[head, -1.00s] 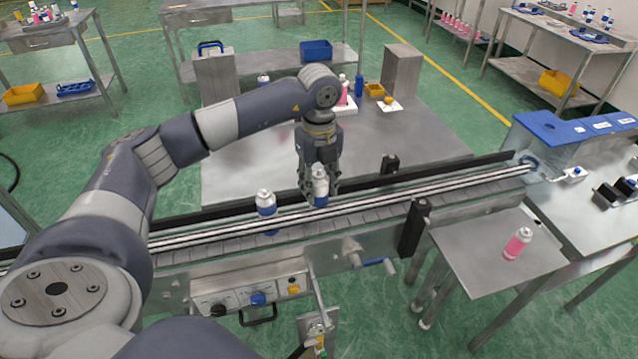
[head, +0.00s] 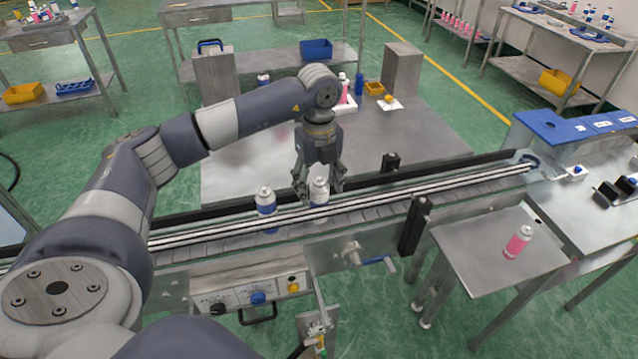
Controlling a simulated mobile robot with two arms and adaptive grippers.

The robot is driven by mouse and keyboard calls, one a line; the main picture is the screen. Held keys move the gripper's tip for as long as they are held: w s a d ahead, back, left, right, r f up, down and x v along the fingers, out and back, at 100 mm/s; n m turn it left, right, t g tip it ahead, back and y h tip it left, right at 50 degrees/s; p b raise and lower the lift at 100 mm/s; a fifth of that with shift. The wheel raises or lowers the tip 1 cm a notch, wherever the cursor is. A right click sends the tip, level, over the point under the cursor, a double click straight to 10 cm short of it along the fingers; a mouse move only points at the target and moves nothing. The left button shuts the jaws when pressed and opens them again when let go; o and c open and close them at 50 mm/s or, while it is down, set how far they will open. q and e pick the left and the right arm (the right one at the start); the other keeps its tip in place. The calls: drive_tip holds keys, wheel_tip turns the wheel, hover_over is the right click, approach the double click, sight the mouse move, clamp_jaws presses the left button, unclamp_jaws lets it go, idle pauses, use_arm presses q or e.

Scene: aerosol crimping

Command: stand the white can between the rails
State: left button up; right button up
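A white can with a blue lower part (head: 319,197) stands upright on the conveyor, between the silvery front rails (head: 400,198) and the black back rail (head: 225,212). My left gripper (head: 319,187) is above it, pointing down, with its fingers spread to either side of the can's top and apart from it. The can's foot is partly hidden by the front rails. A second white and blue can (head: 266,203) stands upright on the same conveyor, just to the left. My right gripper is not in view.
A black bracket (head: 413,226) stands at the conveyor's front edge, and a small black block (head: 390,163) behind it. A pink can (head: 518,242) stands on the side table at right. The conveyor is clear to the right of the cans.

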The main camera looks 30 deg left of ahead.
use_arm(q)
drive_tip(key=shift+r, duration=0.25)
wheel_tip(320, 180, up, 12)
drive_tip(key=shift+f, duration=0.25)
idle(0.5)
